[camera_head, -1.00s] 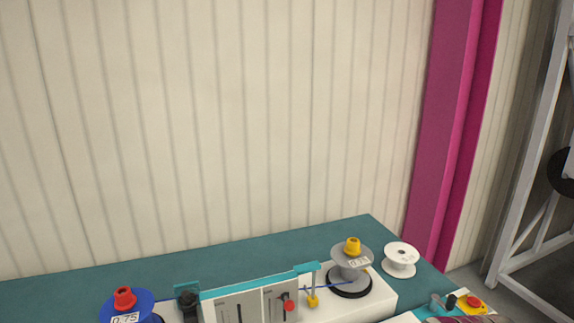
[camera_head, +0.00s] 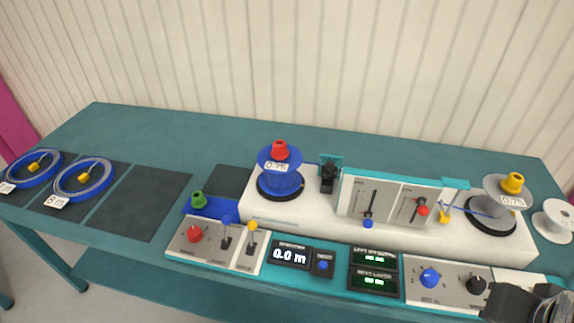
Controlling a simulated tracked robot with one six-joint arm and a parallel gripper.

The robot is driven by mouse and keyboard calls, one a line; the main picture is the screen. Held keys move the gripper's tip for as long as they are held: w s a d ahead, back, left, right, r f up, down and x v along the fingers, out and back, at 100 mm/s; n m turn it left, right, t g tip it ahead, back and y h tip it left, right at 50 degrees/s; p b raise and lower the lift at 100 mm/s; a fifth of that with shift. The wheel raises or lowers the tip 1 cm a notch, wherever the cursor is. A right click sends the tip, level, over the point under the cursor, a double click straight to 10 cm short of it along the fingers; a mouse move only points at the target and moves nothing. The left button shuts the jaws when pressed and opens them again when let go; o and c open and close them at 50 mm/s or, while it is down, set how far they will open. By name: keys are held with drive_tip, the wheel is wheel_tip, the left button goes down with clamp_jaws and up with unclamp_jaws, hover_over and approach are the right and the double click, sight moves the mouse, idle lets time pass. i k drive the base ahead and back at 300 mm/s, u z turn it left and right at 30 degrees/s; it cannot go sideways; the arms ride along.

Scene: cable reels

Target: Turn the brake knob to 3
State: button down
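The control panel at the front right (camera_head: 450,293) carries a blue knob (camera_head: 430,277) and a black knob (camera_head: 476,285). A red knob (camera_head: 194,236) sits on the front left panel beside two levers. The labels and scale marks are too small to read, so I cannot tell which knob is the brake knob or where it points. A dark grey part of my arm (camera_head: 525,303) shows at the bottom right corner, just right of the black knob, and covers part of that panel. I cannot make out my gripper's fingers.
A blue reel (camera_head: 283,182) and a grey reel (camera_head: 497,207) stand on the white machine, with a slider panel (camera_head: 388,203) between them. A white spool (camera_head: 553,222) is at the right. Two blue cable coils (camera_head: 82,180) lie at the left. An empty dark mat (camera_head: 140,203) lies beside them.

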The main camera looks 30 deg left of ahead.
sight(195, 233)
drive_tip(key=u, duration=2.15)
